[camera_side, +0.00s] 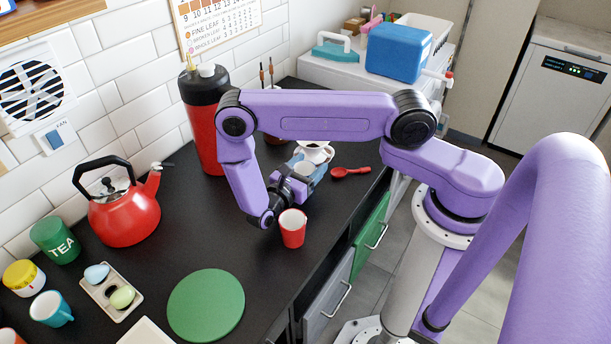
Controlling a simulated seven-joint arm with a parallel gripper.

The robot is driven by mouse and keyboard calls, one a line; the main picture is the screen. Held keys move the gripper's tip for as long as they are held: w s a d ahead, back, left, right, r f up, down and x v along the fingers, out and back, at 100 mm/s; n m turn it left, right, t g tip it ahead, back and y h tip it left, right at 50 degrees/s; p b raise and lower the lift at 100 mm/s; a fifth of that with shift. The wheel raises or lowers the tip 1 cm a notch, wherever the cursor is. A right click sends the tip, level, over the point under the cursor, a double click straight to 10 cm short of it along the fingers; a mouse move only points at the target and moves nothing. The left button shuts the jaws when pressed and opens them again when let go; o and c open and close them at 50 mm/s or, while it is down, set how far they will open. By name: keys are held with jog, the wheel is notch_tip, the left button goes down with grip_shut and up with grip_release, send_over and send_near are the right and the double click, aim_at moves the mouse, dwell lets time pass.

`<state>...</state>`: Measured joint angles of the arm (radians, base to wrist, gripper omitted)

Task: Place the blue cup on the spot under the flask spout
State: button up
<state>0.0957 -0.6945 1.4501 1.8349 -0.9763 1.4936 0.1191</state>
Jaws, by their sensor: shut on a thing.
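My gripper (297,182) is low over the dark worktop, right of the flask, and shut on the light blue cup (308,170). The gripper hides part of the cup, and I cannot tell whether its base touches the worktop. The flask (207,130) is tall and red with a black top and stands against the tiled wall at upper middle. My arm hides its right side. The spot under its spout is not visible. A red cup (292,230) stands upright in front of my gripper, close to the worktop's front edge.
A white cup on a saucer (314,152) and a red spoon (350,173) lie just beyond the blue cup. A red kettle (124,212), green round mat (206,305), teal cup (52,309) and egg tray (111,291) are left. Worktop between kettle and gripper is clear.

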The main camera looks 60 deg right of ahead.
jog(key=shift+r, duration=0.55)
notch_tip(320, 180, up, 2)
jog(key=shift+s+r, duration=0.1)
jog(key=shift+r, duration=0.05)
jog(key=s+a+r, duration=0.2)
jog(key=s+r, duration=0.7)
jog(key=s, duration=0.4)
jog(key=w+a+r+n+t+y, duration=0.1)
jog(key=w+a+n+t+y, duration=0.1)
jog(key=w+n+t, duration=0.5)
jog(key=w+a+r+n+t+y, duration=0.15)
jog(key=w+t, duration=0.25)
jog(key=w, duration=0.8)
jog(key=shift+w+d+f+m+g+h, duration=0.15)
jog(key=shift+w+f+m+g+h, duration=0.4)
jog(key=shift+w+f, duration=1.35)
jog(key=shift+w+d+f+m+g+h, duration=0.15)
jog(key=shift+w+f+m+g, duration=0.8)
jog(key=shift+f, duration=1.7)
jog(key=shift+w+d+f+m+g+h, duration=0.15)
jog(key=shift+w+f+m+g+h, duration=0.35)
jog(key=shift+w+f, duration=1.4)
jog(key=shift+s+f, duration=0.2)
jog(key=shift+f, duration=0.3)
jog(key=shift+s+f, duration=0.2)
jog(key=shift+f, duration=0.3)
